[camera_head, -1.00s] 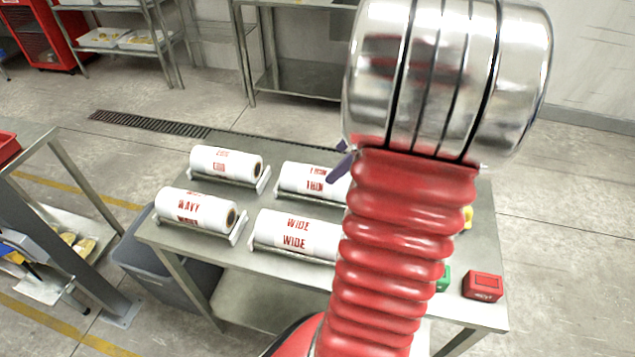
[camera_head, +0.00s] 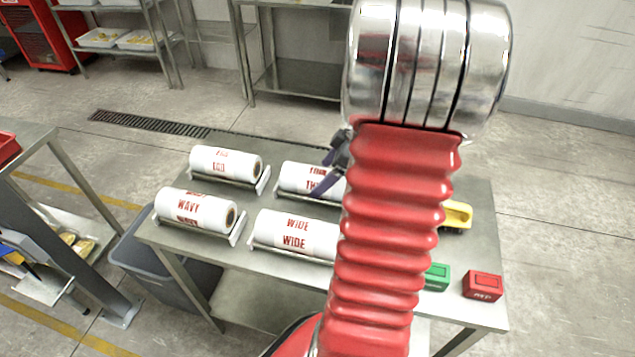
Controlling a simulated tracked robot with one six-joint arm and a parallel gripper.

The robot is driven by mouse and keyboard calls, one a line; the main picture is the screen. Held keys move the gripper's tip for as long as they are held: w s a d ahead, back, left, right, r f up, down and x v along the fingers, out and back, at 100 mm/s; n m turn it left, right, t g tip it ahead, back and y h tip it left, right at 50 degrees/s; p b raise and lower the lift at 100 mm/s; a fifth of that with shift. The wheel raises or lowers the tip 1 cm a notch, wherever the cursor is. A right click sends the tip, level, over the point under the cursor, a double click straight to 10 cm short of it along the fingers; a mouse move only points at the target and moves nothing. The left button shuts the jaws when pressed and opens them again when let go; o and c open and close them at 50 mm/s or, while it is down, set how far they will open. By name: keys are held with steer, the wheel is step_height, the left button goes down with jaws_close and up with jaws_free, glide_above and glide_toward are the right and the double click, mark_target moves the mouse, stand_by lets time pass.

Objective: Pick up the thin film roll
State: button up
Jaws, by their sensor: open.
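The thin film roll (camera_head: 297,177), white with red lettering partly reading "TH", lies on a cradle at the back middle of the steel table. My red arm hides its right end. My gripper (camera_head: 328,180) shows only in part as dark jaws beside the arm. The jaws are open and overlap the right part of the thin roll in the picture. I cannot tell whether they touch it. The rest of my gripper is hidden behind my arm.
The wide roll (camera_head: 290,235), wavy roll (camera_head: 190,207) and another roll (camera_head: 222,163) lie on cradles nearby. A yellow tray (camera_head: 457,214), green box (camera_head: 437,277) and red box (camera_head: 482,286) sit at the table's right. A grey bin (camera_head: 150,270) stands below left.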

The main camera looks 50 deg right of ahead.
steer(key=shift+x, duration=1.8)
steer(key=shift+c, duration=0.7)
steer(key=c, duration=1.5)
steer(key=shift+r, duration=0.1)
step_height(320, 180, up, 10)
steer(key=shift+f, duration=0.1)
steer(key=shift+w, duration=0.1)
